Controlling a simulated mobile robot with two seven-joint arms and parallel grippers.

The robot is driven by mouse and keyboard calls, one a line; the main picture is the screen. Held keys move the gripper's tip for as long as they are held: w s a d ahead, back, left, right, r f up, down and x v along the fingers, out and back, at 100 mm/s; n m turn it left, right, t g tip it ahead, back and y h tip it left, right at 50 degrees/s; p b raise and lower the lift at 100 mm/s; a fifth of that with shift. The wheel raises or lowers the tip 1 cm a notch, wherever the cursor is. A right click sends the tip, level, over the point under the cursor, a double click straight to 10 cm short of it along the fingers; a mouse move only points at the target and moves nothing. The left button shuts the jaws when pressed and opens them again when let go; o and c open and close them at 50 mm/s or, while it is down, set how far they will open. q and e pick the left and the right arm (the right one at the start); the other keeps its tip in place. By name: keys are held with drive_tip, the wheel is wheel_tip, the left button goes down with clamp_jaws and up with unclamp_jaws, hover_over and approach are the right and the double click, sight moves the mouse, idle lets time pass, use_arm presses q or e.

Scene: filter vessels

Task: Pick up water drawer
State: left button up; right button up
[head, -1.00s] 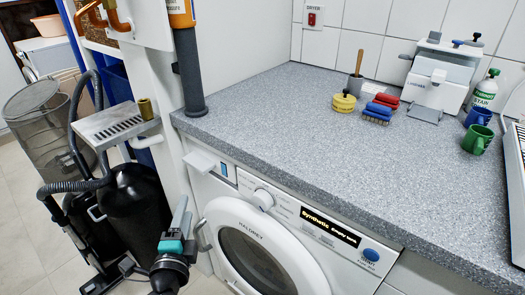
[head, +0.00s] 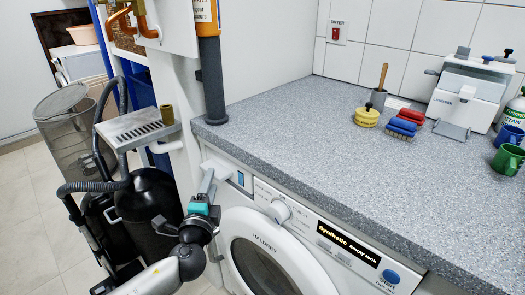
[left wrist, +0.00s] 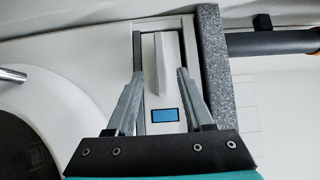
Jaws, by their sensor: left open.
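The water drawer (head: 240,179) is the white front with a small blue window at the dryer's top left corner, just under the counter. In the left wrist view its front (left wrist: 165,92) faces me, with a raised pale handle (left wrist: 161,63) above the blue window. The drawer looks closed. My left gripper (head: 207,178) is open in front of it and covers part of it in the head view. In the left wrist view the two fingers (left wrist: 160,75) stand on either side of the handle. I cannot tell whether they touch it. My right gripper is not in view.
The white dryer (head: 300,235) has a round door, a knob and a display. The grey counter (head: 310,130) overhangs it. A drain tray (head: 138,130) and a black vessel (head: 150,200) stand at the left.

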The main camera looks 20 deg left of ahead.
use_arm(q)
drive_tip(key=shift+a+b+x, duration=0.2)
drive_tip(key=shift+b+x, duration=0.55)
drive_tip(key=shift+x, duration=1.85)
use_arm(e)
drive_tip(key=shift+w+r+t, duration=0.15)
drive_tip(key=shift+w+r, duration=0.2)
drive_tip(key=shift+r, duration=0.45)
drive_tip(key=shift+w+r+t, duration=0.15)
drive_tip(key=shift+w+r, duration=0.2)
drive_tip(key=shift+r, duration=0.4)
use_arm(q)
drive_tip(key=shift+s, duration=0.1)
clamp_jaws()
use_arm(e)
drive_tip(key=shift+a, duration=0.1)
use_arm(q)
drive_tip(key=shift+r, duration=0.15)
